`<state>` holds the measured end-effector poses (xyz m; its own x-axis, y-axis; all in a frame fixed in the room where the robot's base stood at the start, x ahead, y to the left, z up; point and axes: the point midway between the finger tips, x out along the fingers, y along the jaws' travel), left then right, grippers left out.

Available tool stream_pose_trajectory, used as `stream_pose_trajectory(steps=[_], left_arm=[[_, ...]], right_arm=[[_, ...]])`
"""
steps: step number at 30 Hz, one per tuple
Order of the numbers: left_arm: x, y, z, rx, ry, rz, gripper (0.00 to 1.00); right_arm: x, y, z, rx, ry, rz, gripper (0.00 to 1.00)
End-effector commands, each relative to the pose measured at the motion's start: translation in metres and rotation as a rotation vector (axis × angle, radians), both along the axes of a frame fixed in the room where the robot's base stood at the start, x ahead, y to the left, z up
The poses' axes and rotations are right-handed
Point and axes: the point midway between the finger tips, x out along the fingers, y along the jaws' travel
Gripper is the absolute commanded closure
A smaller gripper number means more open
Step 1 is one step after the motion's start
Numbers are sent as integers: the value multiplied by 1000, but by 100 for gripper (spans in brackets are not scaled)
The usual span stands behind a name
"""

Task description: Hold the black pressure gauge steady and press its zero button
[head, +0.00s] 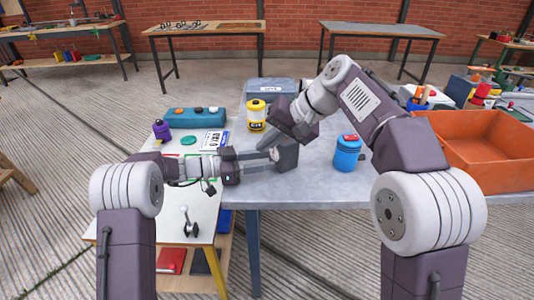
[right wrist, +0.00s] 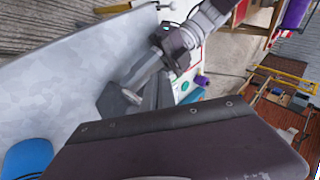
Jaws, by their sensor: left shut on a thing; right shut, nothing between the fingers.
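The black pressure gauge (head: 288,157) is a dark block over the near part of the grey table. My left gripper (head: 268,160) reaches in from the left and is shut on it. In the right wrist view, the left fingers lie against the dark gauge (right wrist: 112,100). My right gripper (head: 283,138) comes down from the upper right, shut and empty, close above the gauge. Its fingertips are largely hidden, so I cannot tell whether they touch it. The zero button cannot be made out.
A blue jar with a red top (head: 347,155) stands right of the gauge. A yellow jar (head: 256,117) and a grey case (head: 271,90) stand behind. An orange bin (head: 490,150) is at the right. A teal box (head: 193,118) and purple bottle (head: 161,131) are at the left.

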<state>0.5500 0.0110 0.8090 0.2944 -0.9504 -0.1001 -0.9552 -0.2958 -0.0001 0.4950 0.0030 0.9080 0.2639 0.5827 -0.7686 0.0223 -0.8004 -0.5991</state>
Motion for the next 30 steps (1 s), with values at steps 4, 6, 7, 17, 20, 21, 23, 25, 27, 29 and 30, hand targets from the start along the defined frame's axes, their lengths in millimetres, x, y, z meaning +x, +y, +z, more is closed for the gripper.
stream_pose_trajectory(steps=[4, 6, 7, 17, 20, 21, 23, 25, 27, 29, 30], left_arm=[[0, 0, -1, 2, 1, 0, 84], [0, 0, -1, 2, 1, 0, 84], [0, 0, -1, 2, 1, 0, 84], [0, 0, -1, 2, 1, -1, 84], [0, 0, -1, 2, 1, -1, 84], [0, 0, -1, 2, 1, -1, 84], [0, 0, -1, 2, 1, -1, 84], [0, 0, -1, 2, 1, -1, 84], [0, 0, -1, 2, 1, -1, 84], [0, 0, -1, 2, 1, -1, 84], [0, 0, -1, 1, 0, -1, 84]], right_arm=[[38, -29, 57, -58, -167, -101, 100], [47, -41, 78, -75, -222, -143, 100], [50, -45, 85, -82, -242, -158, 100], [57, -58, 107, -96, -303, -208, 100], [57, -57, 101, -95, -301, -207, 100], [57, -57, 97, -95, -300, -208, 100], [56, -57, 89, -96, -299, -208, 100], [57, -57, 76, -97, -298, -208, 100], [56, -57, 63, -97, -298, -208, 100], [57, -57, 53, -96, -299, -207, 100], [57, -57, 47, -97, -299, -208, 100]])
